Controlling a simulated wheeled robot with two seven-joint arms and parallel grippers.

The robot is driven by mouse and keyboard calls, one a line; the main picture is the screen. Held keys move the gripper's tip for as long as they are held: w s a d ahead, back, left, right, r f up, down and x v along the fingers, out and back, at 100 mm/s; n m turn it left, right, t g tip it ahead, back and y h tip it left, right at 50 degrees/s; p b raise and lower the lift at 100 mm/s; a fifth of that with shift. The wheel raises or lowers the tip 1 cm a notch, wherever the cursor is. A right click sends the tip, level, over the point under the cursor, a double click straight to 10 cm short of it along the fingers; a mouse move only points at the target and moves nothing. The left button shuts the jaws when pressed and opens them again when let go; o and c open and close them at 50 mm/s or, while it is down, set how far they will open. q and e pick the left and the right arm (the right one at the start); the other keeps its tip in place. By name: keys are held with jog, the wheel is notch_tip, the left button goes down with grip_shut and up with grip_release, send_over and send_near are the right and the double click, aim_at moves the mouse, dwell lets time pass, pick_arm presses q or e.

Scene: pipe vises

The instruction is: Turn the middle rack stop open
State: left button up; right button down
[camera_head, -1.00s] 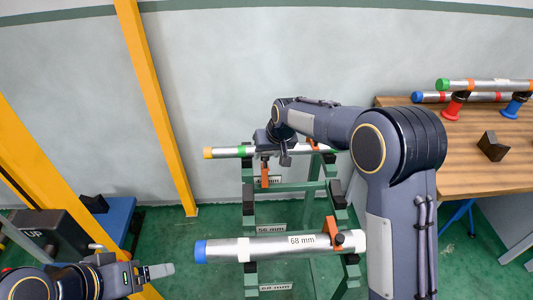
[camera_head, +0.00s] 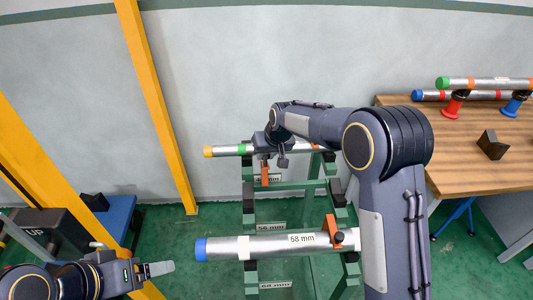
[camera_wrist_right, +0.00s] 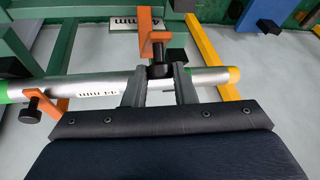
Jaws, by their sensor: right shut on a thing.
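My right gripper (camera_head: 274,161) is at the far pipe (camera_head: 225,151), a silver tube with a yellow end and a green band. In the right wrist view, my right gripper (camera_wrist_right: 160,88) has its fingers closed on the black knob (camera_wrist_right: 158,70) of an orange stop (camera_wrist_right: 152,24). Between the far and near pipes is an empty level with black pads (camera_head: 249,206) and a 56 mm label (camera_head: 270,226). My left gripper (camera_head: 160,268) is low at left, away from the rack; its finger gap is unclear.
A near pipe (camera_head: 270,244) marked 68 mm lies on the green rack (camera_head: 251,268), with an orange stop (camera_head: 333,230) at its right. A second orange stop (camera_wrist_right: 40,105) shows in the wrist view. Yellow posts (camera_head: 158,110) stand left; a wooden bench (camera_head: 460,170) stands right.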

jog(key=shift+w, duration=0.1)
jog(key=shift+w+r, duration=0.15)
jog(key=shift+w, duration=0.5)
jog(key=shift+w+f+p, duration=0.3)
jog(key=shift+w+f, duration=0.05)
jog(key=shift+w, duration=1.1)
jog(key=shift+w+f+p, duration=0.3)
jog(key=shift+w, duration=1.15)
jog(key=shift+w+f+p, duration=0.3)
jog(key=shift+w+f, duration=0.05)
jog(key=shift+w, duration=1.1)
jog(key=c, duration=1.2)
grip_release()
jog(key=shift+d+f, duration=0.1)
jog(key=shift+s, duration=0.1)
